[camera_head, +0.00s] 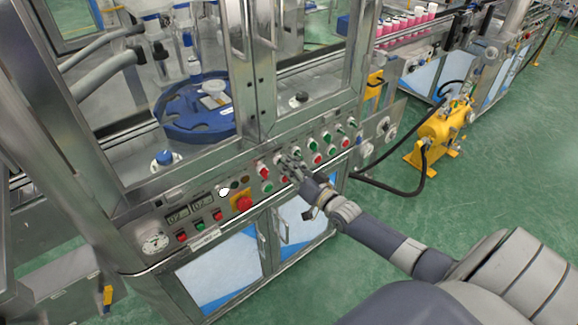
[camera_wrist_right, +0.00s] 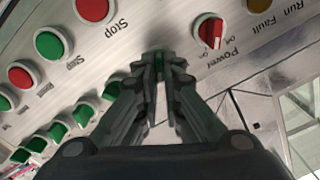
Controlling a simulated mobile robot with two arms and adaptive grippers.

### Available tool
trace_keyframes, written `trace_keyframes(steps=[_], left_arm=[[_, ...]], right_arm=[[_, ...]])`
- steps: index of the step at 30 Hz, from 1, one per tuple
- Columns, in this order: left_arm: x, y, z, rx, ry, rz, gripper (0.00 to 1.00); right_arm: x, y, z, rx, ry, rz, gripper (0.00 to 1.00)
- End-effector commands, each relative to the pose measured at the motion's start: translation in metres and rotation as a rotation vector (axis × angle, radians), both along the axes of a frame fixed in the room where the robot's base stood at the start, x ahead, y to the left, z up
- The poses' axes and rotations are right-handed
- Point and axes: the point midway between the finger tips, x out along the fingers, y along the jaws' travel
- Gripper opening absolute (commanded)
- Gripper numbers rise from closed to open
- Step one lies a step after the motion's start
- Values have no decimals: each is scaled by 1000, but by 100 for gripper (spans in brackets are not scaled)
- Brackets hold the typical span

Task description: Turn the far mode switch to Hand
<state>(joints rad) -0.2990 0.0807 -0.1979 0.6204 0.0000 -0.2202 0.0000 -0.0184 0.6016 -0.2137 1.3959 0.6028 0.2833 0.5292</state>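My right gripper (camera_head: 287,162) reaches the steel control panel (camera_head: 226,206) from the right, among its buttons and switches. In the right wrist view its fingertips (camera_wrist_right: 160,62) are close together, with a narrow gap and something dark green between them. I cannot tell whether they grip it. A row of green switches runs away along the panel, the farthest in the head view being a green switch (camera_head: 352,122). The row also shows at lower left of the wrist view, with a green switch (camera_wrist_right: 57,131). Mode labels are too small to read. My left gripper is not in view.
A red power switch (camera_wrist_right: 210,32) is right of the fingertips in the wrist view. Red stop button (camera_wrist_right: 92,9) and green button (camera_wrist_right: 52,43) are at upper left. A yellow-backed emergency stop (camera_head: 242,202) is nearer. A steel frame post (camera_head: 242,70) stands behind the panel.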

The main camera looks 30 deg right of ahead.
Motion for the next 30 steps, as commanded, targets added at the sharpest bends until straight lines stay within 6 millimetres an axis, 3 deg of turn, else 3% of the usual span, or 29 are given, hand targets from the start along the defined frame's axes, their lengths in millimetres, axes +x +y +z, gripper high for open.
trace_keyframes(steps=[14, 30], left_arm=[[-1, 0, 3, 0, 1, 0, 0], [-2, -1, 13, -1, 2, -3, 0]], right_arm=[[0, 0, 1, -73, -5, -1, 0], [-1, 4, 1, -524, -40, -2, 0]])
